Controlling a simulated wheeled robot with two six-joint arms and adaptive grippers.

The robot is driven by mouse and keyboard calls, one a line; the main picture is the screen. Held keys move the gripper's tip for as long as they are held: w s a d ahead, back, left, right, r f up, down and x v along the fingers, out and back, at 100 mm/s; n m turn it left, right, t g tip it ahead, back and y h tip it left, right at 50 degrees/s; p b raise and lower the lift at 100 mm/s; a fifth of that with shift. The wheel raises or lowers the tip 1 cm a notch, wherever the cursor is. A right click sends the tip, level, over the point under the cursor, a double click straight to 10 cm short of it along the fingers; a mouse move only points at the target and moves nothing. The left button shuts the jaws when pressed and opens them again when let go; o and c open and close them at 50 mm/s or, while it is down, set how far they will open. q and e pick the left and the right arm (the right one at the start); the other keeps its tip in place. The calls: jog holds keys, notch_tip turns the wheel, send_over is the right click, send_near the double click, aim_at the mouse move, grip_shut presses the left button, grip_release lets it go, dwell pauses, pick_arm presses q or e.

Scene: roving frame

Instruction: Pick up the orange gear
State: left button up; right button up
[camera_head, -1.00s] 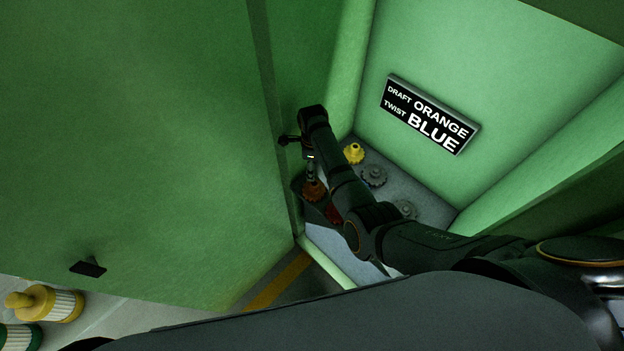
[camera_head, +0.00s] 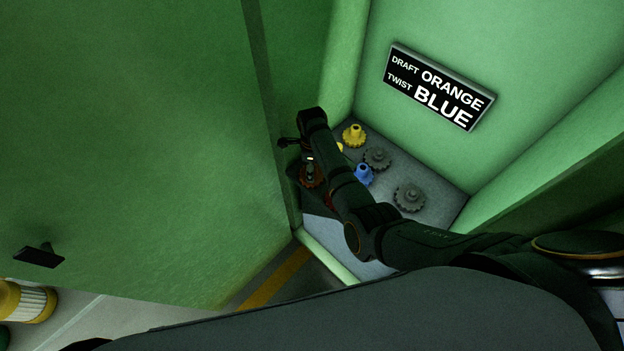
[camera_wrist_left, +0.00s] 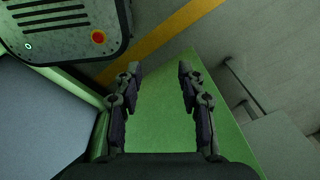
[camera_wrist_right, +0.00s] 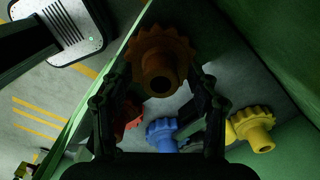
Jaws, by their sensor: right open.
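The orange gear (camera_wrist_right: 160,62) looks dark orange-brown in the right wrist view, its hub with a hole facing the camera. It lies between and just beyond the fingertips of my right gripper (camera_wrist_right: 160,82), which is open and empty. Whether the fingers touch it I cannot tell. In the head view the orange gear (camera_head: 313,180) shows partly behind my right gripper (camera_head: 308,162), near the left edge of the green compartment. My left gripper (camera_wrist_left: 159,68) is open and empty in the left wrist view, over a green panel; it is outside the head view.
Close by are a blue gear (camera_wrist_right: 162,134), a yellow gear (camera_wrist_right: 252,128) and a red gear (camera_wrist_right: 129,118). Grey gears (camera_head: 409,197) lie farther right on the shelf (camera_head: 440,208). A sign (camera_head: 438,87) hangs on the back wall. A large green door (camera_head: 140,130) stands at left.

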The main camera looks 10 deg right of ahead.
jog(key=shift+w+f, duration=0.1)
jog(key=shift+f, duration=0.05)
jog(key=c, duration=1)
jog(key=shift+c, duration=1.4)
pick_arm(q)
jog(key=shift+w+f, duration=0.1)
jog(key=shift+w, duration=0.6)
pick_arm(e)
grip_shut()
